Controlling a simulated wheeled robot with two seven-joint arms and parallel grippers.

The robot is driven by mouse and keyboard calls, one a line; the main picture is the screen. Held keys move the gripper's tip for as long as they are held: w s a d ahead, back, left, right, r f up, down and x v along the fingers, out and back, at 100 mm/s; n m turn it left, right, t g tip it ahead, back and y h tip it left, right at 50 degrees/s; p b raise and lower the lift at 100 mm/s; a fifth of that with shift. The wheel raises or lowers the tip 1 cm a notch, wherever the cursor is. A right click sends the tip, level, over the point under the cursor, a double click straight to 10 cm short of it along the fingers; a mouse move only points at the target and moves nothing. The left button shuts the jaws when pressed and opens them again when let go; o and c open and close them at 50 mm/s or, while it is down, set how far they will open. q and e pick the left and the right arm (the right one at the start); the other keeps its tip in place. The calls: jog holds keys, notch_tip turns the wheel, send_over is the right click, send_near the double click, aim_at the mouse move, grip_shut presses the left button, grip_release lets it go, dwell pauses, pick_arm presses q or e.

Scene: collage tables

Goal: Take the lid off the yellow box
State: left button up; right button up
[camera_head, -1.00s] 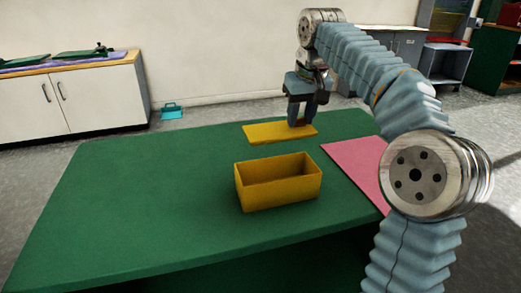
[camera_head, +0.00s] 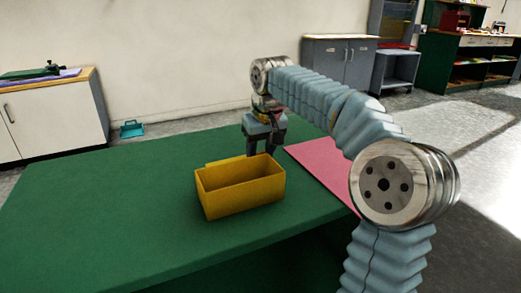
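The yellow box (camera_head: 240,195) stands upright and uncovered on the green table (camera_head: 120,210), and I see into its hollow inside. The yellow lid (camera_head: 223,160) is a flat panel just behind the box. Only a thin strip of it shows above the box's back rim; the box hides the rest. My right gripper (camera_head: 264,150) points down behind the box, over the lid's area. Its fingertips are partly hidden by the box, so I cannot tell whether they grip the lid. My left gripper is not in view.
A pink sheet (camera_head: 318,172) lies on the table to the right of the box, partly behind my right arm. The left part of the table is clear. White cabinets (camera_head: 50,125) stand at the far left and grey cabinets (camera_head: 340,62) at the back wall.

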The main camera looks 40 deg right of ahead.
jog(key=shift+o, duration=1.3)
jog(key=shift+r, duration=0.2)
jog(key=p+v, duration=0.3)
jog(key=v, duration=0.9)
